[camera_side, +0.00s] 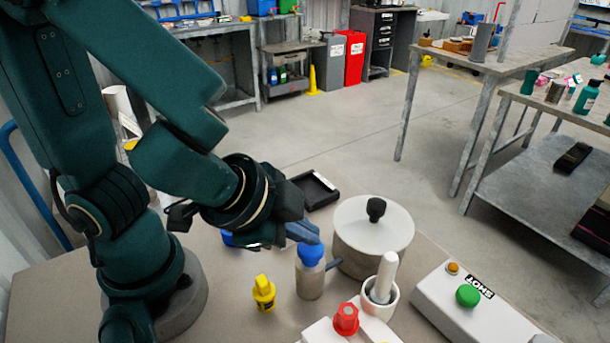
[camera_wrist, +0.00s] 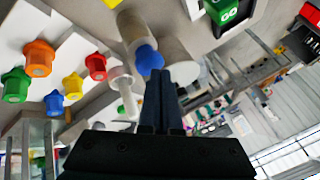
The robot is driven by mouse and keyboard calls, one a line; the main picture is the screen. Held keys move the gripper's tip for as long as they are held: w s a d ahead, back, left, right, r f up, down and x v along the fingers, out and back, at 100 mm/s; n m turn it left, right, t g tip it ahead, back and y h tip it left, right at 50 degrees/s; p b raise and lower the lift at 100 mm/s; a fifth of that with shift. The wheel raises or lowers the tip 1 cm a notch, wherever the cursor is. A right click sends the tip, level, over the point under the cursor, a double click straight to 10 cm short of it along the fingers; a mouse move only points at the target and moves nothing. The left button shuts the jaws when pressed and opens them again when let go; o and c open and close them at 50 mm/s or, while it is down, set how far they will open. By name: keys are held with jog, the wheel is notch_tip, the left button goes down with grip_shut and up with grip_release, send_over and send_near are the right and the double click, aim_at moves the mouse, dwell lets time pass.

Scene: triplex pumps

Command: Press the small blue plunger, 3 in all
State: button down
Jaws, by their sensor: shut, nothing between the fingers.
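A grey bottle (camera_side: 310,282) with a side spout stands upright on the table, with a blue plunger (camera_side: 311,254) on top. In the wrist view the blue plunger (camera_wrist: 149,60) shows at my fingertips, with the bottle (camera_wrist: 133,32) beyond it. My gripper (camera_side: 308,236) is shut and empty, its fingertips right at the top of the blue plunger. I cannot tell whether they touch or how far the plunger is down. Another blue thing (camera_side: 227,239) shows partly behind my gripper in the side view.
A yellow-topped piece (camera_side: 263,293) stands left of the bottle. A lidded grey pot (camera_side: 373,238), a mortar with pestle (camera_side: 382,285), a red knob (camera_side: 345,319) and a button box (camera_side: 470,305) stand to the right. A black tray (camera_side: 314,190) lies behind.

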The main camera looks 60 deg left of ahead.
aim_at(306, 248)
jog(key=shift+f, duration=0.65)
dwell(0.5)
jog(key=shift+r, duration=1.4)
jog(key=shift+r, duration=2.5)
dwell(0.5)
notch_tip(306, 248, up, 4)
jog(key=shift+f, duration=0.1)
dwell(0.3)
